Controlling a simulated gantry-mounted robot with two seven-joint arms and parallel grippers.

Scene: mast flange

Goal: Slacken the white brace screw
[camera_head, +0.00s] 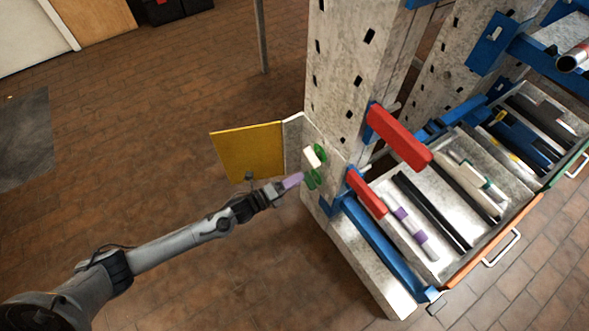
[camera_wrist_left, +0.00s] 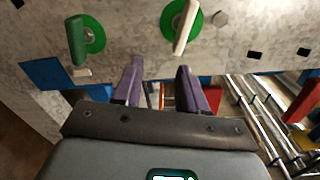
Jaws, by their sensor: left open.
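The white brace screw (camera_head: 311,157) has a white bar handle on a round green disc, on the side of the grey mast. In the left wrist view the white screw (camera_wrist_left: 185,28) is at the top, its handle slightly tilted. A similar screw with a green handle (camera_wrist_left: 76,41) is to its left; in the head view this green screw (camera_head: 312,179) is just below the white one. My left gripper (camera_head: 293,181) is open with purple fingers, close to the mast by the green screw. In the wrist view both fingertips (camera_wrist_left: 160,66) are empty, below and apart from the white handle. My right gripper is not seen.
A yellow panel (camera_head: 248,152) stands left of the mast, just behind my left gripper. Red bars (camera_head: 399,137) jut from the mast on the right, above a drawer (camera_head: 462,263) of loose parts. The brick floor at left is clear.

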